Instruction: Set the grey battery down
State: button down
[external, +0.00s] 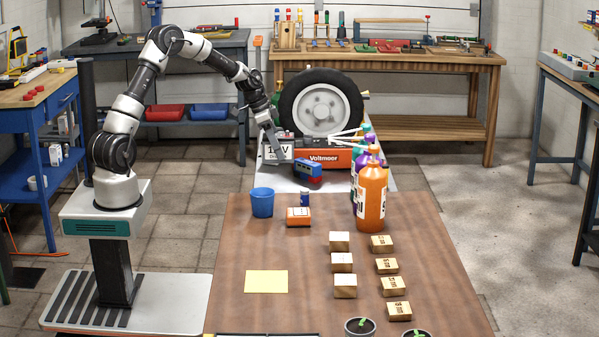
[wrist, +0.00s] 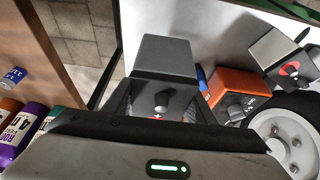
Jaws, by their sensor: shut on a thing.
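The grey battery (wrist: 165,55) is a dark grey box with a black round terminal and a red plus mark on its near end, seen in the wrist view. My gripper (wrist: 160,108) is shut on it, with a dark finger on either side. In the external view my gripper (external: 279,147) is over the white-topped surface (external: 384,180) beyond the brown table. There the battery is hard to tell from the dark gripper. Whether its underside touches the surface is hidden.
A blue and red item (external: 308,171) is near my gripper. Orange and purple bottles (external: 371,195), a blue cup (external: 262,203) and several blocks stand on the brown table (external: 235,265).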

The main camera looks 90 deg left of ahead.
aim_at(279, 135)
notch_tip(279, 135, up, 27)
jog(key=w+d+f+m+g+h+p, duration=0.1)
jog(key=w+d+m+h+p, duration=0.3)
jog(key=d, duration=1.2)
jog(key=w+d+m+y+p, duration=0.15)
jog(key=w+d+m, duration=0.45)
jog(key=d, duration=1.1)
jog(key=s+d+m+g+h+p, duration=0.15)
jog(key=s+d+m, duration=0.25)
jog(key=d, duration=1.1)
jog(key=s+d+m+g+h+p, duration=0.1)
jog(key=s+d+m+g+p, duration=0.2)
jog(key=d, duration=1.3)
jog(key=shift+m+t, duration=0.5)
jog(key=shift+t, duration=0.05)
jog(key=f, duration=1.8)
jog(key=s+f+b, duration=0.1)
jog(key=f, duration=0.8)
jog(key=shift+a+f, duration=0.15)
jog(key=shift+f, duration=0.05)
jog(key=shift+f, duration=0.15)
jog(key=c, duration=0.8)
grip_release()
jog(key=shift+f, duration=0.1)
